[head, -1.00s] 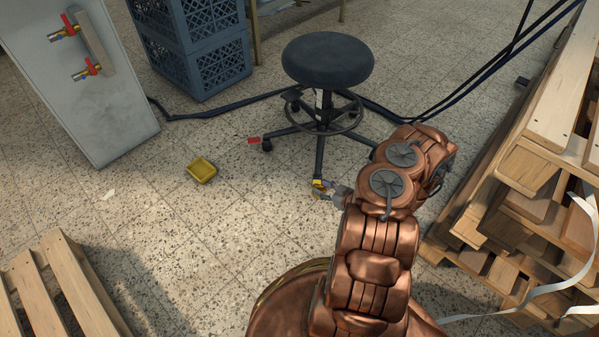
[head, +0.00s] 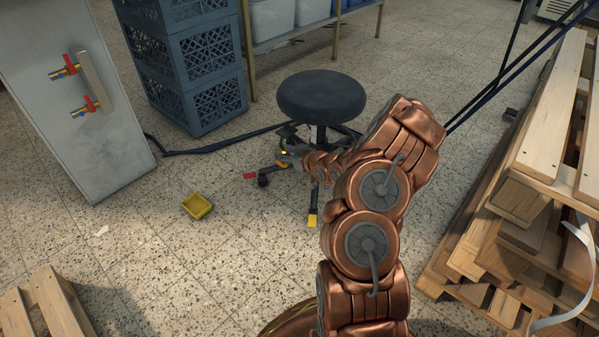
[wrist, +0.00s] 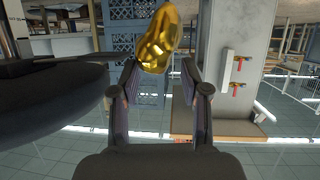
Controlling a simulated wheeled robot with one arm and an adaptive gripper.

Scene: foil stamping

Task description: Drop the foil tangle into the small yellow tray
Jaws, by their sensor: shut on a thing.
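The foil tangle (wrist: 158,40) is a crumpled, shiny gold lump at my fingertips in the wrist view. My gripper (head: 285,157) is shut on it; its two dark fingers (wrist: 159,75) stand on either side of the lump's lower part. In the head view the foil shows only as a small gold spot at the fingertips, beside the stool's base and above the floor. The small yellow tray (head: 197,206) lies on the floor, below and left of my gripper in the picture. It looks empty. The tray is not seen in the wrist view.
A black stool (head: 321,97) stands close beside my gripper, its seat (wrist: 50,92) large at the wrist view's left. Blue crates (head: 190,70) and a grey cabinet (head: 70,110) are behind. Pallets lie right (head: 530,190) and front left (head: 45,305). Floor around the tray is clear.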

